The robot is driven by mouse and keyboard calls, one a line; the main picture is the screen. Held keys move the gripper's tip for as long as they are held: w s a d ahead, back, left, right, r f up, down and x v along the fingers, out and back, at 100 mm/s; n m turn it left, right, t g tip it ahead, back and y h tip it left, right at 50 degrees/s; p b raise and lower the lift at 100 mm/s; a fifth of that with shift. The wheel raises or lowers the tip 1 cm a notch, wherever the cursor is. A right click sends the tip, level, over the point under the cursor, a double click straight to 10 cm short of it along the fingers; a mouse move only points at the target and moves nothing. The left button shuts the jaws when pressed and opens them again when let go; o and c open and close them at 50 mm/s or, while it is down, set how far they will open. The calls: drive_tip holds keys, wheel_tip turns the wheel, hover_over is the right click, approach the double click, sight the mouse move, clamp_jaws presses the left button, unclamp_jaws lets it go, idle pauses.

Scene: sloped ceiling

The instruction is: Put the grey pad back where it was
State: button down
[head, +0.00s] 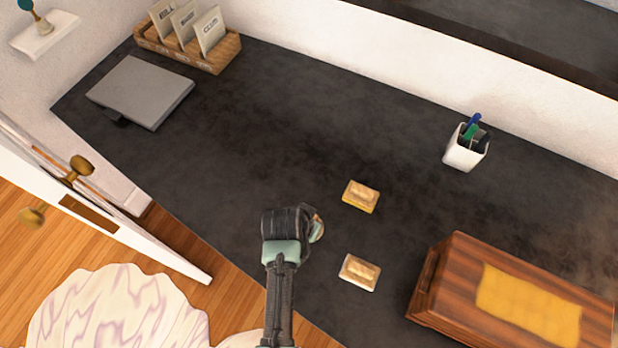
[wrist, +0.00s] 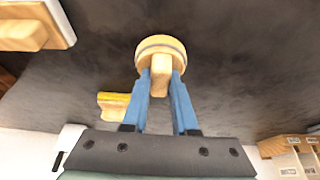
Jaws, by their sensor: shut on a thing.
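My gripper (head: 308,230) is over the front part of the dark desk, left of two small rectangular wooden-backed pads. In the wrist view its blue fingers (wrist: 161,78) are closed on the wooden knob of a round pad with a grey band, the grey pad (wrist: 160,44). In the head view the grey pad (head: 318,229) shows only partly beside the gripper. Its height above the desk is hard to tell. The yellow-edged pad (head: 360,196) lies to the upper right, and the cream-edged pad (head: 359,272) to the lower right. They also show in the wrist view, yellow-edged (wrist: 115,104) and cream-edged (wrist: 35,26).
A wooden box (head: 450,300) with a yellow top panel stands at the right. A white pen cup (head: 465,153) is near the wall. A flat grey slab (head: 140,92) and a wooden card rack (head: 200,55) occupy the far left. The desk's middle is clear.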

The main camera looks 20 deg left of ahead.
drive_tip(key=shift+f, duration=0.2)
drive_tip(key=shift+f, duration=0.15)
drive_tip(key=c, duration=0.7)
unclamp_jaws()
drive_tip(key=v, duration=1.2)
drive_tip(key=shift+r, duration=0.25)
drive_tip(key=shift+w, duration=0.1)
